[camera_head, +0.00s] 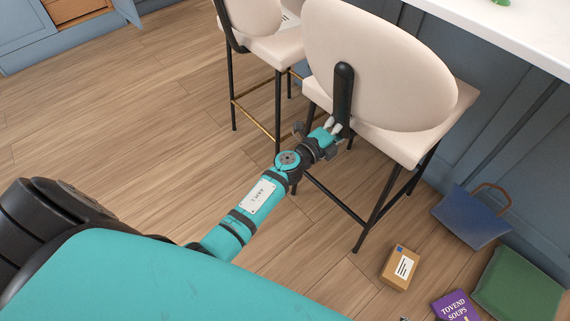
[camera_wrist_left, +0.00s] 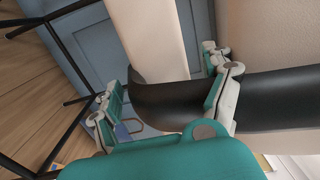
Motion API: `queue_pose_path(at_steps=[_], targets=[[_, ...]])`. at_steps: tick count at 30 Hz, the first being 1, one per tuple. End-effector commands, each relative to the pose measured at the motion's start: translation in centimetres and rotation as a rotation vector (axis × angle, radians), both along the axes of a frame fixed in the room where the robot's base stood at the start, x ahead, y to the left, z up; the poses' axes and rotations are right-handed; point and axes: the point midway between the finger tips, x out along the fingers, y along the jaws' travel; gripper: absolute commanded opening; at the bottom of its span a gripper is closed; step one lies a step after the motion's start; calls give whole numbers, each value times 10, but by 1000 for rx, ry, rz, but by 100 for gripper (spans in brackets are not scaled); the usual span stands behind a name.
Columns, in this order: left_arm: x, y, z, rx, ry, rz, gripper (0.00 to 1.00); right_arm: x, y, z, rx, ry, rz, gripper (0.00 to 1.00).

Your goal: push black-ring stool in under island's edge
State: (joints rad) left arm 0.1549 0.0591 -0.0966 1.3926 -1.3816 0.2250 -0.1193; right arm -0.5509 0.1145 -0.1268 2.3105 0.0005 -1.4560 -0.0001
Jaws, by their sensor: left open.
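The black-ring stool (camera_head: 380,65) stands at the right in the head view, with a cream seat and back, black legs and black foot bars. A black upright bracket (camera_head: 343,92) joins its seat and back. Its seat's far side is close to the island (camera_head: 500,135); how far it is under the edge is hidden by the back. My left gripper (camera_head: 332,127) is open at the foot of this bracket. In the left wrist view, the open fingers (camera_wrist_left: 163,75) are on either side of the curved black bracket (camera_wrist_left: 170,102). Contact cannot be told. My right gripper is not in view.
A second cream stool (camera_head: 268,48) with a brass foot bar stands to the left. On the floor at right lie a brown box (camera_head: 399,268), a purple soup box (camera_head: 456,306), a blue bag (camera_head: 470,217) and a green item (camera_head: 518,288). The wooden floor at left is clear.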

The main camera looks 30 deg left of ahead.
Motion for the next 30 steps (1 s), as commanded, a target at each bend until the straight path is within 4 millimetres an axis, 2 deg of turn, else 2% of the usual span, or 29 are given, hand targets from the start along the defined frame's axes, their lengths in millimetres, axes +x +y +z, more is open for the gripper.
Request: queue_pose_path(at_steps=[9,18,30], targets=[[-47,15,2,0,-1,-1,85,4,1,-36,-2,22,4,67],[-86,27,2,0,-2,0,85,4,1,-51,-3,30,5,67],[-92,30,2,-6,-1,6,85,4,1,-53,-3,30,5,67]])
